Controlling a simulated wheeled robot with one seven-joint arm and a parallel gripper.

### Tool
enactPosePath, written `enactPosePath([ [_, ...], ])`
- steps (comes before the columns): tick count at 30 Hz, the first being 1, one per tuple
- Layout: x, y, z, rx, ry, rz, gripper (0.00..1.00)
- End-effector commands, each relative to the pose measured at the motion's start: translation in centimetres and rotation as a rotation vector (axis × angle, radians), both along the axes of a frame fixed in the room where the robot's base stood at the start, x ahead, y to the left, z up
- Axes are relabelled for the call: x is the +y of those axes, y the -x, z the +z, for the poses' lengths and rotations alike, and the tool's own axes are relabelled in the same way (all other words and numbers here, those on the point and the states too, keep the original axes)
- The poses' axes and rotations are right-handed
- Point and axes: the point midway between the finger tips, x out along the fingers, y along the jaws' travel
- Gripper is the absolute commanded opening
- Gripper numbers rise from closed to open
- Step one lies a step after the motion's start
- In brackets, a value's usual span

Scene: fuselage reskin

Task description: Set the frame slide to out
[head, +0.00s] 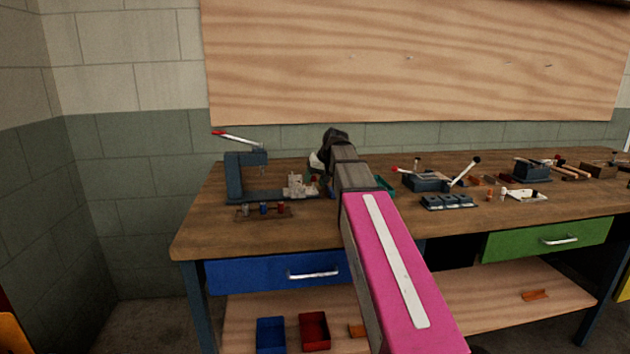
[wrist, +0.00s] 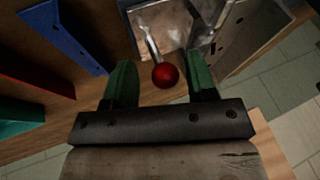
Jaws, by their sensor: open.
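In the wrist view my gripper (wrist: 160,60) is open, with its two green fingers apart. A red ball knob (wrist: 165,76) on a thin metal rod (wrist: 152,44) sits between the fingers, with a visible gap to each side. The rod leads up to a shiny metal plate (wrist: 185,28). I cannot tell for certain whether this knob belongs to the frame slide or how the slide is set.
The wooden workbench (head: 225,220) holds a blue-grey press (head: 236,178) at left and a lever fixture (head: 427,181) right of my arm. A grey bracket (wrist: 240,30) stands close right of the knob in the wrist view. Blue (wrist: 62,35) and red (wrist: 35,97) panels lie left.

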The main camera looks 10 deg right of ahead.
Motion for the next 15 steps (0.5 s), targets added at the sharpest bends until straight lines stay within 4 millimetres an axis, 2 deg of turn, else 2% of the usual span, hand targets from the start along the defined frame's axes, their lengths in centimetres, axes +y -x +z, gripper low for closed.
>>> enactPosePath([
  [5,-0.8,0.7,1.9,-0.003,0.000,-0.001,0.52],
  [15,-2.8,2.7,7.0,-0.002,0.000,-0.002,0.52],
])
